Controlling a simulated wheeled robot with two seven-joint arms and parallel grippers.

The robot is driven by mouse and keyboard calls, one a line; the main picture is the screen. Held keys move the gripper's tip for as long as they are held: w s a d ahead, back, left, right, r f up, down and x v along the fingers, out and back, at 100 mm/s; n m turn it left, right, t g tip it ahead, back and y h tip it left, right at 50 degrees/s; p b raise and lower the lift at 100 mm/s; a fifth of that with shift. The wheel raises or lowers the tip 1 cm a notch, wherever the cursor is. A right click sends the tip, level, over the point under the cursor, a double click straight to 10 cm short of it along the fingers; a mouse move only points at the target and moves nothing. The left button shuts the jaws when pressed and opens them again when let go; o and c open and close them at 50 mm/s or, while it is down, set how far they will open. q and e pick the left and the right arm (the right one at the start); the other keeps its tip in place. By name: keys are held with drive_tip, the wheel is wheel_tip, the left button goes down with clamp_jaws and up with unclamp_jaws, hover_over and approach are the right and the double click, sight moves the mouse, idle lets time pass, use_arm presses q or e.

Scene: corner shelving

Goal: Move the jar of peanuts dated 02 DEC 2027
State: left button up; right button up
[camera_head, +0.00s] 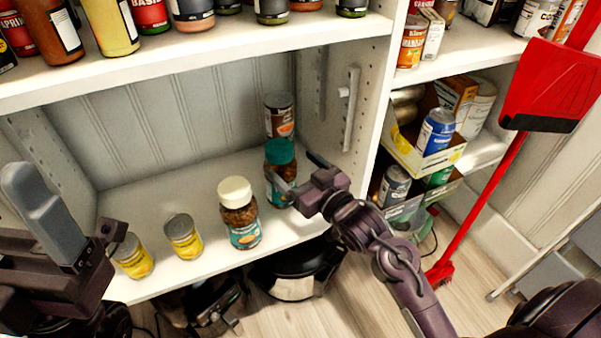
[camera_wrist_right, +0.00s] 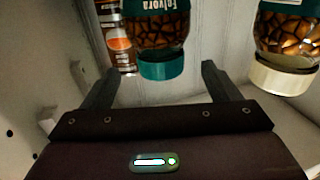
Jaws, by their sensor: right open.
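A jar with a teal lid (camera_head: 280,152) and brown contents stands on the lower shelf. It also shows upside down in the right wrist view (camera_wrist_right: 162,30), its lid (camera_wrist_right: 162,68) lined up between my fingertips. My right gripper (camera_head: 299,174) is open at this jar, one finger towards each side; contact cannot be told. A jar with a cream lid (camera_head: 238,205) and a teal label stands to its left, with nuts visible inside in the wrist view (camera_wrist_right: 286,38). No date is readable on either jar. My left gripper (camera_head: 70,230) is at the left edge; its opening is unclear.
A brown-and-orange can (camera_head: 279,113) stands behind the teal-lidded jar. Two yellow cans (camera_head: 183,236) (camera_head: 133,256) stand at the shelf's left front. The upper shelf (camera_head: 200,62) and right side wall (camera_head: 345,125) bound the space. The shelf's back left is clear.

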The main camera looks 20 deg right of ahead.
sight(288, 161)
drive_tip(key=b+x, duration=0.1)
drive_tip(key=x, duration=0.5)
drive_tip(key=shift+f+b, duration=0.1)
drive_tip(key=shift+b, duration=0.2)
drive_tip(key=shift+w, duration=0.25)
drive_tip(key=c, duration=1.4)
drive_tip(key=shift+s, duration=0.1)
